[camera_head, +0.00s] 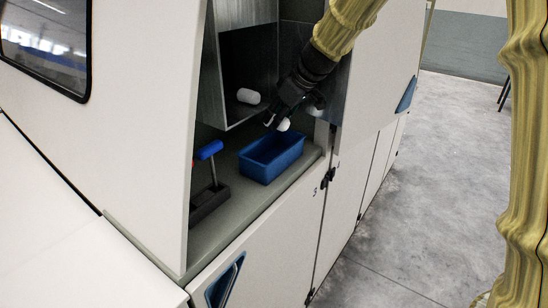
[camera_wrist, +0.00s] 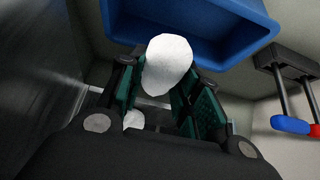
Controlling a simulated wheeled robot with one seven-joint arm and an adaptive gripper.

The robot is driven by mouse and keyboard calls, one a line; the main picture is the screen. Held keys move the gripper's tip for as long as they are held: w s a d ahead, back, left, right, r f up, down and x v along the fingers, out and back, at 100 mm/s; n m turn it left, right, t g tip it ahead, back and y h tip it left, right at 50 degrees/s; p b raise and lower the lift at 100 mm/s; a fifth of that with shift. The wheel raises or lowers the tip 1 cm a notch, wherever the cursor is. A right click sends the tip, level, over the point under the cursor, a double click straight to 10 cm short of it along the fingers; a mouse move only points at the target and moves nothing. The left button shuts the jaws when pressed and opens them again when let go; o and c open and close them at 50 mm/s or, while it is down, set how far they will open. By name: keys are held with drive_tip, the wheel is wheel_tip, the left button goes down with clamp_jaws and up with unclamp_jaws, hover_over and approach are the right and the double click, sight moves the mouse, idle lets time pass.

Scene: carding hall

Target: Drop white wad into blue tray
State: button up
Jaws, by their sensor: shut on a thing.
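A white wad (camera_head: 284,125) is held at the tips of my gripper (camera_head: 278,117), above the far end of the blue tray. In the wrist view the wad (camera_wrist: 168,62) sits between the green-padded fingers of my gripper (camera_wrist: 165,84) and overlaps the tray's edge. The blue tray (camera_head: 262,170) stands on the grey shelf and also shows at the top of the wrist view (camera_wrist: 225,52). Its inside is partly hidden. A second white wad (camera_head: 249,96) lies in the metal compartment behind; in the wrist view a white piece (camera_wrist: 133,120) shows beyond the fingers.
A dark holder (camera_head: 208,202) with a blue-handled tool (camera_head: 210,149) stands left of the tray. Its blue and red handles (camera_wrist: 290,124) show in the wrist view. White machine panels (camera_head: 140,130) bound the recess on both sides. Grey floor (camera_head: 435,170) is open at right.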

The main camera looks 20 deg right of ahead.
sight(288, 119)
drive_tip(key=shift+w+f+b, duration=0.15)
drive_tip(key=shift+f+b, duration=1.35)
drive_tip(key=shift+f, duration=1.3)
drive_tip(key=o, duration=0.8)
drive_tip(key=shift+r, duration=0.1)
drive_tip(key=shift+v, duration=3.75)
